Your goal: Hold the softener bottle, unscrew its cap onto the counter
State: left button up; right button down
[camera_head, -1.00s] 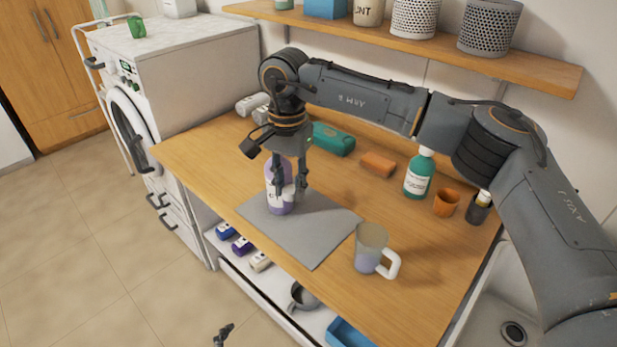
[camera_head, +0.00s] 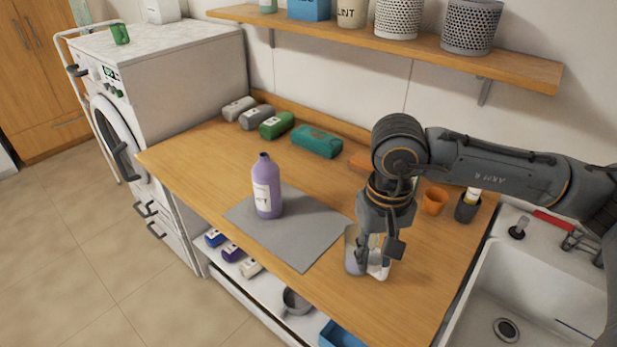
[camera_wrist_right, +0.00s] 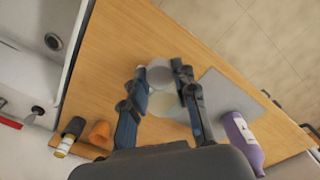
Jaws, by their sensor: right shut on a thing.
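The purple softener bottle (camera_head: 267,190) stands upright on the grey mat, its narrow neck bare. It also shows at the right of the right wrist view (camera_wrist_right: 242,138). My right gripper (camera_head: 377,266) is low over the counter, right of the bottle and apart from it. Its fingers are closed around a small whitish round piece (camera_wrist_right: 160,75), which looks like the bottle's cap. A translucent mug (camera_head: 353,250) with a white handle stands right at the fingers and partly overlaps them, so cap and handle are hard to tell apart. My left gripper is out of view.
The grey mat (camera_head: 300,245) lies along the counter's front. An orange cup (camera_head: 434,201) and a dark cup (camera_head: 467,207) stand right, near the sink (camera_head: 500,290). Packs, including a teal one (camera_head: 317,141), line the back. A shelf (camera_head: 430,52) hangs above.

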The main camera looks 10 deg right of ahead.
aim_at(265, 176)
jog(key=i+j+z, duration=0.15)
jog(key=z, duration=0.3)
jog(key=i+j+z, duration=0.25)
jog(key=z, duration=0.2)
jog(key=i+j, duration=0.2)
jog(key=i+j+z, duration=0.1)
jog(key=j, duration=0.35)
jog(key=i+j, duration=0.2)
jog(key=i+j+z, duration=0.1)
jog(key=j, duration=0.35)
jog(key=i, duration=0.1)
